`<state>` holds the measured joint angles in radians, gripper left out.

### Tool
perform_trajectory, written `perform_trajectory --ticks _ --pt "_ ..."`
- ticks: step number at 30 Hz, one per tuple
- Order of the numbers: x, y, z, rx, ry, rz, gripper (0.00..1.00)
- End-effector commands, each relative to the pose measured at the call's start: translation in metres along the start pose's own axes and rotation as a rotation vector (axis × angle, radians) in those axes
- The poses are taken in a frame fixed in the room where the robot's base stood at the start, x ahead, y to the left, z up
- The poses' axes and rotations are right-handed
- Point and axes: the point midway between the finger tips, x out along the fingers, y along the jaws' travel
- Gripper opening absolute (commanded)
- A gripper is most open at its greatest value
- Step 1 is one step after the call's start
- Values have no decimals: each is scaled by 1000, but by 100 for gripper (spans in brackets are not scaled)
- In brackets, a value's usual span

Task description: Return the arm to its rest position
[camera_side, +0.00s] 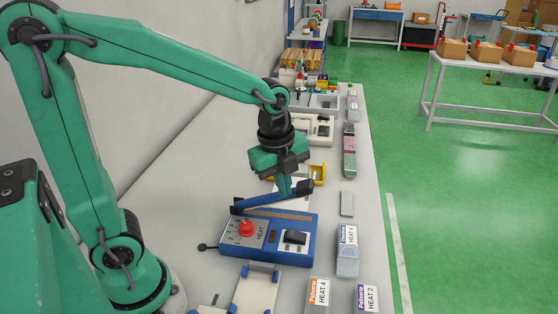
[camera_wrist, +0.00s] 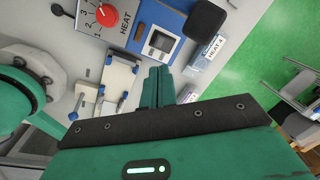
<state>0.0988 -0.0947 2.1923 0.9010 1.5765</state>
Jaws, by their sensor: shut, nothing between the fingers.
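My gripper (camera_side: 285,187) hangs at the end of the green arm, pointing down over the back part of the blue heat sealer (camera_side: 225,246). In the side view its green fingers are together near the sealer's blue lever arm (camera_side: 262,200); I cannot tell whether they touch it. In the wrist view the closed fingers (camera_wrist: 158,75) show with nothing between them.
A pouch box labelled HEAT 4 (camera_side: 347,262) stands right of the sealer. Boxes labelled HEAT 4 (camera_side: 318,292) and HEAT 2 (camera_side: 367,298) stand at the front. A white and blue fixture (camera_side: 257,289) lies before the sealer. Trays and parts line the bench behind. A wall runs along the left.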

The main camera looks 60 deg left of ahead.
Motion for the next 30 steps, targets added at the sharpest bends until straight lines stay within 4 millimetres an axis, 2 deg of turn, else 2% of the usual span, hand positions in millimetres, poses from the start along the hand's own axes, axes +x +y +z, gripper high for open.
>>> perform_trajectory --ticks 6,15,30 --pt "-25 19 6 -329 7 -73 0" --pt "-51 46 13 -780 51 -166 0" --pt "-75 91 20 -1486 202 -285 0"
